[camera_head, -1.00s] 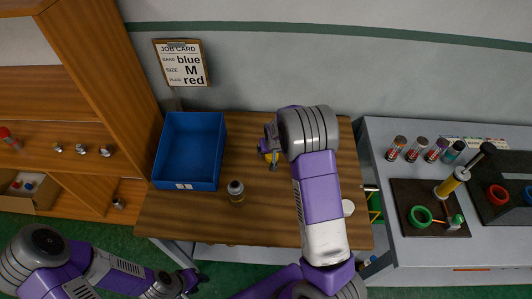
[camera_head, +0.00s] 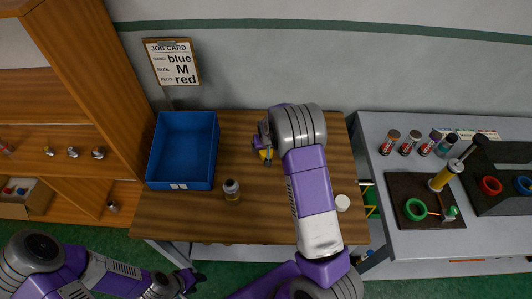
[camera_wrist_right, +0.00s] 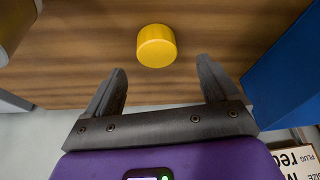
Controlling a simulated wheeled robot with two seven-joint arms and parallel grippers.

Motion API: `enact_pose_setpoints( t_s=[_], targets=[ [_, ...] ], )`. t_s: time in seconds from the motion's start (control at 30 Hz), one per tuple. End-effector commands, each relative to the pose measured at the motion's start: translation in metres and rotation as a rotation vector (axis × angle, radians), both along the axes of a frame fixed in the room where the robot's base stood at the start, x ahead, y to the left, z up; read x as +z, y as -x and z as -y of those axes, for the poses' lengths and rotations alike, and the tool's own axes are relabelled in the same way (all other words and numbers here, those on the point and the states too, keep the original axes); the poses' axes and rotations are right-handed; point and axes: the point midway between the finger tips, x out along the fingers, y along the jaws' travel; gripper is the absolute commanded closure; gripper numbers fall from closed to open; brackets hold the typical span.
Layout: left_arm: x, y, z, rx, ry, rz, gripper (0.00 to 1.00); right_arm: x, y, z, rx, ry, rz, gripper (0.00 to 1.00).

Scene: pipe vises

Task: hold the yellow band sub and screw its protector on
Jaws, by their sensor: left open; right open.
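A plain yellow cylindrical cap (camera_wrist_right: 156,46), seemingly the protector, stands on the wooden table in the right wrist view, just beyond and between the open fingers, not held. In the head view a yellow bit (camera_head: 266,154) shows at my right gripper (camera_head: 264,148), which partly covers it. My right gripper also shows in the right wrist view (camera_wrist_right: 162,90), open and empty. My left gripper (camera_head: 192,279) is open, low in front of the table.
A blue tray (camera_head: 215,160) sits at the table's left. A job card (camera_head: 172,62) reads blue, M, red. A white disc (camera_head: 342,202) lies at the table's right. A grey bench (camera_head: 400,240) with several capped tubes, a green ring and a yellow-bodied tool stands right.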

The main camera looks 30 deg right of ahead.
Motion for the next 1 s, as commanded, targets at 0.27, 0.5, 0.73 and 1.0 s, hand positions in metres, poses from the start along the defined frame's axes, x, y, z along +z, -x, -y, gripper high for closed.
enact_pose_setpoints(
  t_s=[0.27, 0.5, 0.73, 1.0],
  targets=[
    [0.0, 0.0, 0.0, 0.0, 0.0, 0.0, 0.57, -0.039, -0.011, 0.009, -0.001, 0.0, -0.002, 0.12],
    [0.0, 0.0, 0.0, 0.0, 0.0, 0.0, 0.57, -0.047, -0.015, 0.009, -0.001, -0.001, -0.001, 0.12],
    [0.0, 0.0, 0.0, 0.0, 0.0, 0.0, 0.57, -0.046, -0.015, 0.009, -0.001, -0.001, -0.001, 0.12],
    [0.0, 0.0, 0.0, 0.0, 0.0, 0.0, 0.57, -0.046, -0.015, 0.009, -0.001, -0.001, -0.001, 0.53]
  ],
)
